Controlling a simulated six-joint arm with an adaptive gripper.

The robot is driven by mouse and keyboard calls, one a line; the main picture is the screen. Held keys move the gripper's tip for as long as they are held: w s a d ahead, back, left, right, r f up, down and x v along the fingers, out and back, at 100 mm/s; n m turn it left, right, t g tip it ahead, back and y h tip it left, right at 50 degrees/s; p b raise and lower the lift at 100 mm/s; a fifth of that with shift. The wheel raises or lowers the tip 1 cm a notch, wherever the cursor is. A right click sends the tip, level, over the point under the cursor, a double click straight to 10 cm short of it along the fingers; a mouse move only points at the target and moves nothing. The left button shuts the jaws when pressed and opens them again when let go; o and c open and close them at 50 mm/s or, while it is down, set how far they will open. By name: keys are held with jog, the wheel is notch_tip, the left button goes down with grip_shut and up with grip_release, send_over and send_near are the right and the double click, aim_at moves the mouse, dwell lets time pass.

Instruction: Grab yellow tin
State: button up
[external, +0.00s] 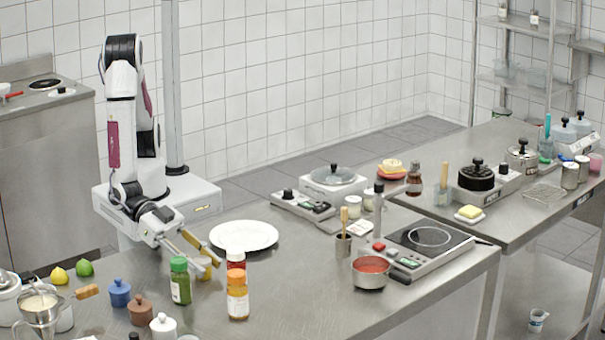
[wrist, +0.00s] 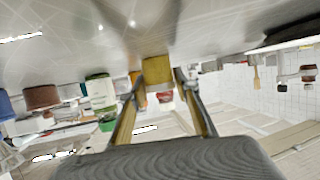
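The yellow tin (wrist: 157,70) stands on the steel worktop, seen in the wrist view between the tips of my fingers. In the external view the tin (external: 204,270) is partly hidden by the green jar and my fingers. My gripper (external: 199,264) is low over the worktop, its two fingers spread and pointing toward the tin. In the wrist view my gripper (wrist: 159,78) is open, with a fingertip on either side of the tin. I cannot tell whether either finger touches it.
A green jar (external: 180,281) stands close to the tin. A red-capped bottle (external: 236,260) and an orange-capped bottle (external: 238,296) stand to its right. A white plate (external: 244,236) lies behind. Blue (external: 120,292) and brown (external: 140,311) pots stand left.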

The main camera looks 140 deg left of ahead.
aim_at(202, 260)
jog(key=c, duration=0.5)
jog(key=shift+o, duration=0.2)
jog(key=shift+r, duration=0.15)
jog(key=shift+r, duration=4.85)
